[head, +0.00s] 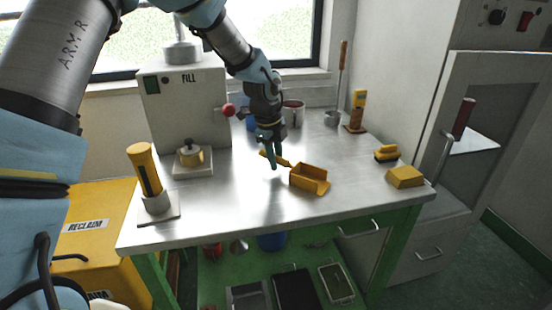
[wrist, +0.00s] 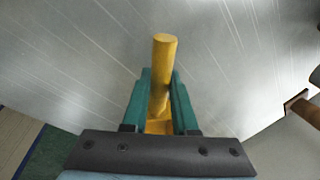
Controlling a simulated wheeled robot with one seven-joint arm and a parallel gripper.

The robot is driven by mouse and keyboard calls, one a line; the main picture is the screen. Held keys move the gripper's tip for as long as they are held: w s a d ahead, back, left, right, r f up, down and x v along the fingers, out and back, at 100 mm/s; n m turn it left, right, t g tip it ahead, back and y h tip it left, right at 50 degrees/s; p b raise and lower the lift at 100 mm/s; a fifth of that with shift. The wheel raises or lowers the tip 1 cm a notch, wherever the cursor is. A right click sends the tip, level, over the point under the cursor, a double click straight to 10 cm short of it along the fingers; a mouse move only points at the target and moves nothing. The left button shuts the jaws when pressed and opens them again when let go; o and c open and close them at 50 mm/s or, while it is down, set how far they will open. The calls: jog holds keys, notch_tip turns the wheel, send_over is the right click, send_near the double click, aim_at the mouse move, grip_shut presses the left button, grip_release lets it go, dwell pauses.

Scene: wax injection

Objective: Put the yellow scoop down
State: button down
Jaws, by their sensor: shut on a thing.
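The yellow scoop (head: 309,179) is at the middle of the steel worktop (head: 240,215), with its open box-shaped bowl to the right of my gripper (head: 271,160). My gripper points down and is shut on the scoop's handle. In the wrist view the round yellow handle (wrist: 163,70) stands between the two green fingers (wrist: 160,105), and its end sticks out beyond them. The scoop is at or very close to the worktop; I cannot tell whether it touches. Most of the bowl is hidden in the wrist view.
A FILL machine (head: 187,105) with a red knob stands at the back left. A yellow-handled tool (head: 146,170) stands at the front left. A yellow block (head: 405,177) and a brush (head: 386,153) lie at the right. The front middle of the worktop is clear.

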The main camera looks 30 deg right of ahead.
jog(key=c, duration=0.7)
grip_release()
jog(key=b+v, duration=0.1)
jog(key=v, duration=1.1)
